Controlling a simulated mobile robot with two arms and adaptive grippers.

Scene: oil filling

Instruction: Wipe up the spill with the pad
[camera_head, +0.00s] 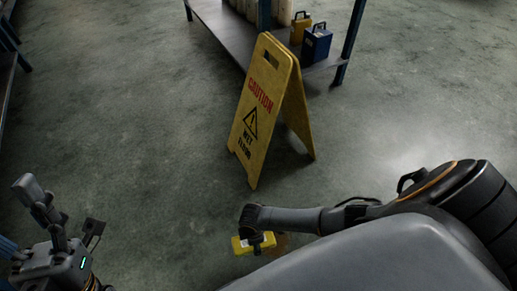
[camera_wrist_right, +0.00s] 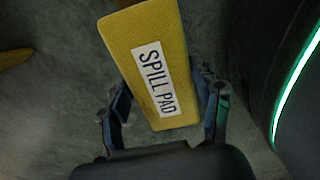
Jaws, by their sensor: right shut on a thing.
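The yellow spill pad (camera_head: 243,246) is in my right gripper (camera_head: 258,240), low over the floor in the head view. In the right wrist view the pad (camera_wrist_right: 150,50), with its white "SPILL PAD" label, sits between the two fingers of the right gripper (camera_wrist_right: 165,105), which is shut on it. My left gripper (camera_head: 60,210) is at the lower left, fingers apart and empty.
A yellow "CAUTION WET FLOOR" sign (camera_head: 259,105) stands just beyond the pad. Behind it is a shelf (camera_head: 225,28) with a blue can (camera_head: 316,43), a yellow can (camera_head: 300,27) and pale containers. The floor left of the sign is clear.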

